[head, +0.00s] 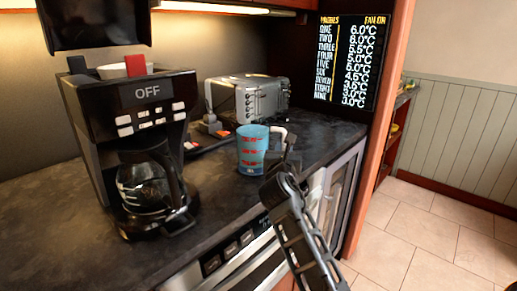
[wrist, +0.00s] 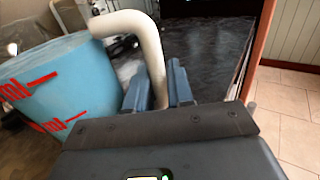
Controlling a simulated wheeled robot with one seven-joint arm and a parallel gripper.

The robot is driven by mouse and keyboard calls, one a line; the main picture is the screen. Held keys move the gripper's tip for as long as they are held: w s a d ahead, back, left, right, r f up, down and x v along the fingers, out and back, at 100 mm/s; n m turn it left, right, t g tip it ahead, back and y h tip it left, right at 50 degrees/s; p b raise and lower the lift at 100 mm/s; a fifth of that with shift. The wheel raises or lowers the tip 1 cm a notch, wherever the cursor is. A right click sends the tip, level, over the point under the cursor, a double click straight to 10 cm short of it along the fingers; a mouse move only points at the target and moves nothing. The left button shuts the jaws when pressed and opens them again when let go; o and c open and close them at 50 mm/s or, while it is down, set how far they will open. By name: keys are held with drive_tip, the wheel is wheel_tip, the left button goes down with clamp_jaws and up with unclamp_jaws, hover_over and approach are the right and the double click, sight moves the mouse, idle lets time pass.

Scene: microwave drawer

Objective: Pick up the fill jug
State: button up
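The fill jug (head: 252,152) is a light blue cup with red markings and a white handle. It is upright at the counter's front part, right of the coffee maker, and I cannot tell a gap under it. My gripper (head: 287,148) is at the handle on the jug's right side. In the wrist view the jug (wrist: 60,85) fills the left. The white handle (wrist: 150,45) runs down between the two blue-grey fingers of my gripper (wrist: 158,88), which sit close against it on both sides. The handle's lower end is hidden behind the gripper body.
A black coffee maker (head: 140,95) with a glass carafe (head: 145,188) stands left on the dark counter (head: 50,215). A silver toaster (head: 250,98) is behind the jug. A temperature display (head: 345,60) hangs at the back right. Tiled floor (head: 430,225) is open at right.

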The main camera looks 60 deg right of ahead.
clamp_jaws()
idle(0.9)
drive_tip(key=shift+r, duration=0.2)
